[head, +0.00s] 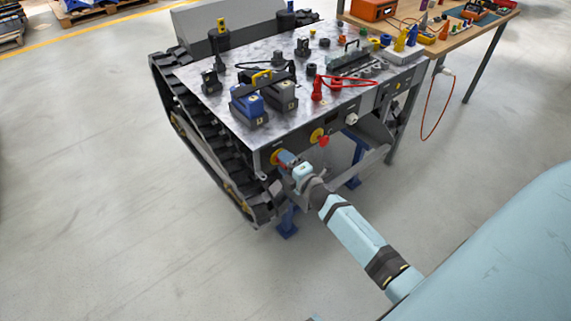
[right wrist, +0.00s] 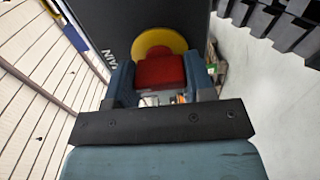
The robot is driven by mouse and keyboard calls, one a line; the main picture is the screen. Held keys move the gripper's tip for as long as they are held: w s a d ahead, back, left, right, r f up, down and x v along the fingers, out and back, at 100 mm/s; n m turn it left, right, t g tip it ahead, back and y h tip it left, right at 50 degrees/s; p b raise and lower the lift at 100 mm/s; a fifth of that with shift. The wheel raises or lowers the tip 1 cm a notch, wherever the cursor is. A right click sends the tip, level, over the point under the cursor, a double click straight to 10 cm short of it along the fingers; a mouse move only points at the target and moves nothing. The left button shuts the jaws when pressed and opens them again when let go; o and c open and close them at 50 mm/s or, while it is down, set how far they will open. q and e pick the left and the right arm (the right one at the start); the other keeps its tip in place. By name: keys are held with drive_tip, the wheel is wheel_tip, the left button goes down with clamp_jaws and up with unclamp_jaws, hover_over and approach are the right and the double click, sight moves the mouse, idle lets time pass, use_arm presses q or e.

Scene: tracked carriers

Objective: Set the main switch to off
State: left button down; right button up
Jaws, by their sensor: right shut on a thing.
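The main switch is a red handle (right wrist: 160,72) on a round yellow plate (right wrist: 158,42), on the dark front panel of the tracked carrier (head: 238,117). Part of the lettering "MAIN" shows beside it in the right wrist view. In the head view only the yellow plate (head: 274,157) shows clearly, and my gripper hides the handle. My right gripper (head: 287,158) is shut on the red handle, with one finger on each side in the right wrist view (right wrist: 162,76). I cannot tell which position the switch points to. My left gripper is not in view.
A second yellow plate with a red button (head: 323,141) sits to the right on the same panel. A blue battery-like unit (head: 247,106) and several fittings stand on the carrier's top. A workbench (head: 488,22) stands at back right.

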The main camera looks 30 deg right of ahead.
idle(0.3)
drive_tip(key=o, duration=0.9)
drive_tip(key=s, duration=0.9)
drive_tip(key=s+d, duration=0.1)
drive_tip(key=s, duration=0.3)
drive_tip(key=shift+s, duration=0.4)
